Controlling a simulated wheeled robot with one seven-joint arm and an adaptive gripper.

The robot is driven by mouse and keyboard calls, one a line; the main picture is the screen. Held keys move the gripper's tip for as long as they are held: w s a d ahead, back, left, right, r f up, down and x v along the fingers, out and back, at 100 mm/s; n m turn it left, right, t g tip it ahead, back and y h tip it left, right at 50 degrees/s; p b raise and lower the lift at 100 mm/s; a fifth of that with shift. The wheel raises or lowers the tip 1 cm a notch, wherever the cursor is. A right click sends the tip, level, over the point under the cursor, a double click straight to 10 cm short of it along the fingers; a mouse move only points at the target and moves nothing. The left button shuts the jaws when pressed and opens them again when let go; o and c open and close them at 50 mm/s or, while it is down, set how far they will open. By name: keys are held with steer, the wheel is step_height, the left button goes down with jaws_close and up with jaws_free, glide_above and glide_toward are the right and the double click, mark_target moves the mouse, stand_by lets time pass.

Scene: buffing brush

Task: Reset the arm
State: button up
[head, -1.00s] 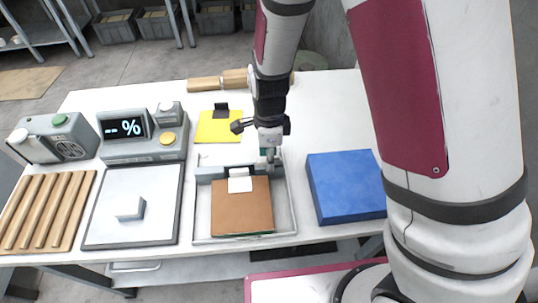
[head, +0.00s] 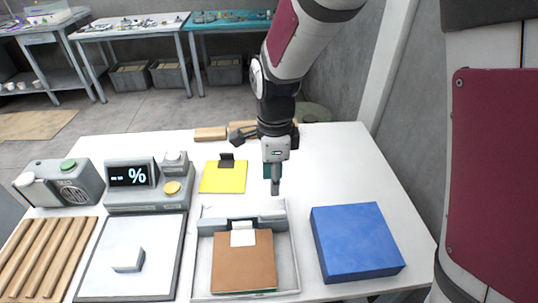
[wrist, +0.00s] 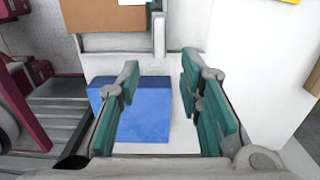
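My gripper (head: 274,184) hangs above the back of the grey tray (head: 295,262) in the head view, pointing down. In the wrist view my gripper (wrist: 162,82) is open, its two teal-padded fingers apart with nothing held between them. A brown board (head: 243,262) lies in the tray under a grey clamp bar, with a white tab (head: 242,234) at its back edge. The brown board also shows at the top of the wrist view (wrist: 98,17). The blue block (head: 357,241) stands right of the tray and shows beyond the fingers in the wrist view (wrist: 146,112).
A meter (head: 145,185) reading "-- %" and a grey device with a green button (head: 65,184) stand at the left. A yellow pad (head: 223,180), a white plate (head: 110,284) and a slatted wooden rack (head: 40,260) lie on the table. The table's right side is clear.

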steer(key=s+d+r+n+t, duration=0.4)
steer(key=s+d+r+n, duration=1)
steer(key=s+r+n, duration=0.2)
steer(key=shift+s+d+r+n+t, duration=0.25)
steer(key=shift+s+r+n+t, duration=0.15)
steer(key=shift+s+n, duration=0.5)
steer(key=shift+w, duration=0.15)
stand_by(0.9)
